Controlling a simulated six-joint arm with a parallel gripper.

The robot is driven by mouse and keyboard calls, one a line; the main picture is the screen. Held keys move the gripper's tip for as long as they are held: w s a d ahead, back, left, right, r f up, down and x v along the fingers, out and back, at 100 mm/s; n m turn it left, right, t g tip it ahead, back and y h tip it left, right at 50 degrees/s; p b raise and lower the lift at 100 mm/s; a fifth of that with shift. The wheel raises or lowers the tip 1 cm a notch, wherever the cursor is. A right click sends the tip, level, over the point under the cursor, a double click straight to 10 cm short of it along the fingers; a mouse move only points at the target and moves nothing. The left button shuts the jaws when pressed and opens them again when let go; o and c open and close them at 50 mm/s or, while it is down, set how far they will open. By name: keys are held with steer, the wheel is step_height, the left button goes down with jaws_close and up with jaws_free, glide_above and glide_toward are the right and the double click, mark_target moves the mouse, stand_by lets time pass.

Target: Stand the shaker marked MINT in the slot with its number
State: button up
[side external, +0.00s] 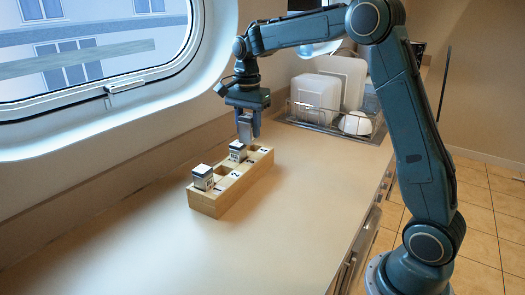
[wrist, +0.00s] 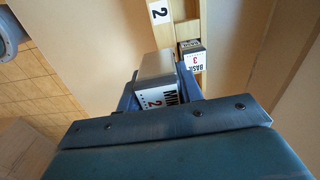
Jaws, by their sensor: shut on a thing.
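The MINT shaker (wrist: 158,99) has a white label with a red 2 and a grey body. My gripper (wrist: 155,85) is shut on it. In the side view my gripper (side external: 247,125) holds the shaker above the rack, near its far end, and the fingers partly hide it. The wooden rack (side external: 232,196) has a row of numbered slots. The slot marked 2 (side external: 228,179) looks empty, between two filled slots. Its number plate (wrist: 159,12) shows at the top of the wrist view.
A BASIL shaker marked 3 (wrist: 194,58) stands in the rack; it also shows in the side view (side external: 237,151). Another shaker (side external: 203,177) stands in the near end slot. A dish rack (side external: 310,112) is behind. The counter in front is clear.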

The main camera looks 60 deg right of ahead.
steer(key=w+a+f, duration=0.3)
steer(key=w+a, duration=0.2)
steer(key=shift+a, duration=0.4)
steer(key=shift+w+f, duration=0.1)
steer(key=shift+f, duration=0.05)
steer(key=shift+f, duration=1.75)
steer(key=shift+f, duration=1.65)
stand_by(1.9)
steer(key=o, duration=1.5)
steer(key=shift+r, duration=0.15)
